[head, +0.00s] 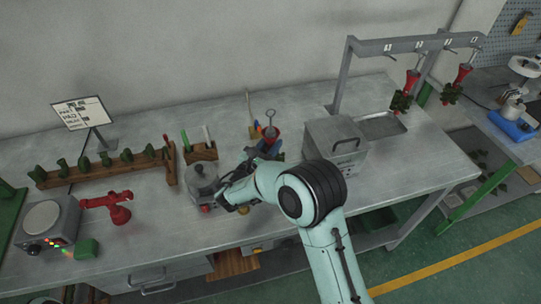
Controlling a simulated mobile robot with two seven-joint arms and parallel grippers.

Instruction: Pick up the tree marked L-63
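Two trees with red tops and dark green pieces hang from the grey rack at the right, a left one (403,98) and a right one (453,92). A red and dark blue upright piece with a wire ring on top (268,138) stands mid-bench; it may be another tree. No L-63 mark is readable on any of them. My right gripper (228,195) is low over the bench, beside a grey lidded pot (202,178) and left of the ringed piece. Its fingers are small and partly hidden by my arm. My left gripper is out of view.
The grey rack (410,43) rises from the bench behind a grey box (335,140) and a shallow tray (382,126). At left are a wooden rack of green pieces (100,165), a red clamp-like tool (108,202) and a round-topped device (43,219). Bench space (420,160) at right is clear.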

